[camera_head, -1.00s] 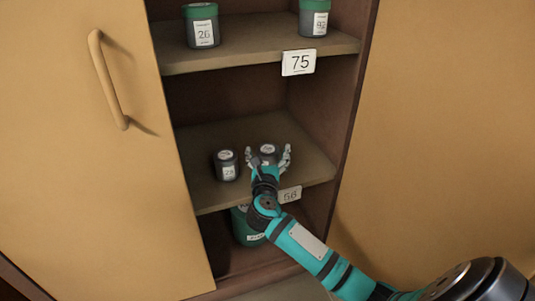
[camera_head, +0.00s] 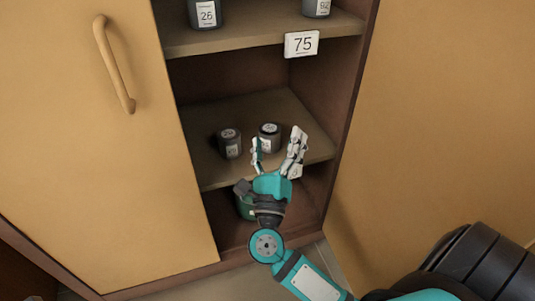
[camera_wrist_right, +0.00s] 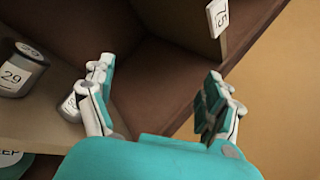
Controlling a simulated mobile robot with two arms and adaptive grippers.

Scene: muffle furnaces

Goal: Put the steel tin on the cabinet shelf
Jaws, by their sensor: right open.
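A small dark grey steel tin (camera_head: 269,138) with a white label stands upright on the middle cabinet shelf (camera_head: 240,108). A similar tin (camera_head: 229,144), labelled 29 in the wrist view (camera_wrist_right: 18,68), stands just left of it. The left finger there partly hides the right-hand tin (camera_wrist_right: 69,108). My left gripper is not in view.
The upper shelf holds tins labelled 26 (camera_head: 206,14) and 92 (camera_head: 316,8), with a 75 tag (camera_head: 301,44) on its edge. A green container (camera_head: 243,206) stands on the bottom level, partly hidden. A cabinet door with a handle (camera_head: 115,64) is at left.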

